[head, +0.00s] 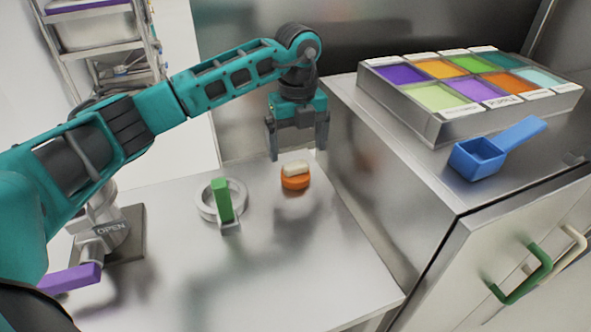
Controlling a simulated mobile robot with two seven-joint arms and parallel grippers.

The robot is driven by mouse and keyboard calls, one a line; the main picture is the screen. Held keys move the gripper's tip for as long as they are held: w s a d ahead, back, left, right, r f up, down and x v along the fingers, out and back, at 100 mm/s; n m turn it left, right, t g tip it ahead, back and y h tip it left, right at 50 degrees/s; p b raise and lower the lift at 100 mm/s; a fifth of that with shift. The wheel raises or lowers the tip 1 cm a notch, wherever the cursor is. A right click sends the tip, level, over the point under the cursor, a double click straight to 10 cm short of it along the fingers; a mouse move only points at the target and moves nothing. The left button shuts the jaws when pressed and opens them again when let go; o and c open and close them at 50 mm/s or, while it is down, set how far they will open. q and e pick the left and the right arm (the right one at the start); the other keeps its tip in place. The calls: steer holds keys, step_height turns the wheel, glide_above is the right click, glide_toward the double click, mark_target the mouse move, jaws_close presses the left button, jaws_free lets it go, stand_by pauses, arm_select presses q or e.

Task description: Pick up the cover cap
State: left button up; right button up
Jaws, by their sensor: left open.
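A small round orange piece with a cream grip on top, which looks like the cover cap (295,183), sits on the metal table (290,290). My left gripper (297,152) points down just above it in the picture, fingers spread and nothing between them. It appears apart from the cap; the exact height gap is hard to tell. A pale ring-shaped piece with a green upright handle (222,200) lies to the left of the cap. My right gripper is not in view.
A grey device marked OPEN with a purple handle (70,279) stands at the left. On the right, a higher metal counter (400,165) bears a tray of coloured compartments (400,112) and a blue scoop (480,160). The table's front middle is clear.

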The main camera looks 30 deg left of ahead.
mark_target(295, 163)
arm_select(q)
steer(key=f, duration=0.6)
steer(key=shift+a+f, duration=0.25)
steer(key=shift+s, duration=0.1)
steer(key=c, duration=0.9)
steer(key=shift+c, duration=0.4)
steer(key=shift+r, duration=0.15)
